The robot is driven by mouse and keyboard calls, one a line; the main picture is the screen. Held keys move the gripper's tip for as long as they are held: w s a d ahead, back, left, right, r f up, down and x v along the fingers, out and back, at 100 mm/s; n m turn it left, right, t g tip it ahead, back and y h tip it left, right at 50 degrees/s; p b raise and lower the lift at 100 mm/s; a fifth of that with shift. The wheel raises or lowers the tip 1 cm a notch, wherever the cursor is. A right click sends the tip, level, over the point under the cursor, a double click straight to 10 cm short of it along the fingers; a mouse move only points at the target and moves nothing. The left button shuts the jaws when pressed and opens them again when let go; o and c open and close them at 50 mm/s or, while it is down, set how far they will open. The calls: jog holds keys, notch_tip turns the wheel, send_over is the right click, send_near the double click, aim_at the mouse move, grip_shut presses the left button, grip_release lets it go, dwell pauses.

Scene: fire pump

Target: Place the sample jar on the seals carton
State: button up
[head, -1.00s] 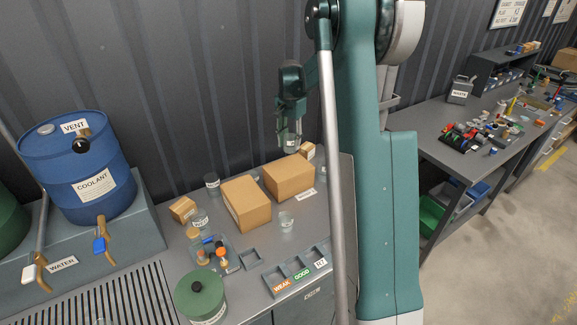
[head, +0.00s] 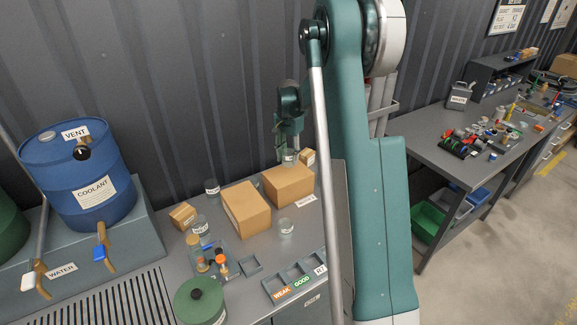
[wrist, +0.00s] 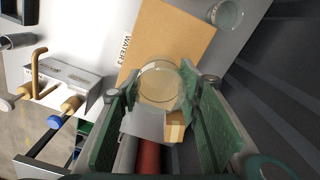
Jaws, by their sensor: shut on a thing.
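My gripper (head: 289,150) is shut on a clear glass jar (head: 289,158), which also shows between the green fingers in the wrist view (wrist: 160,84). The jar is upright over the large right-hand brown carton (head: 288,184). In the wrist view this carton (wrist: 178,38) lies beneath and beyond the jar. I cannot tell whether the jar touches its top. A second large brown carton (head: 246,209) stands to its left. Small cartons stand behind at the right (head: 308,157) and at the far left (head: 183,214). No seals name is readable on any carton.
Other clear jars stand at the bench front (head: 286,227), behind the cartons (head: 212,187) and at left (head: 200,225). A compartment tray (head: 294,282) marked WEAK and GOOD is at the front edge. A green round container (head: 200,301) and blue coolant drum (head: 77,170) are left.

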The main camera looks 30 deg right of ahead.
aim_at(289, 164)
jog(key=shift+f, duration=0.5)
jog(key=shift+f, duration=0.1)
jog(key=shift+f, duration=1.8)
jog(key=shift+f, duration=0.1)
jog(key=o, duration=0.9)
notch_tip(289, 164, up, 12)
jog(key=shift+r, duration=0.15)
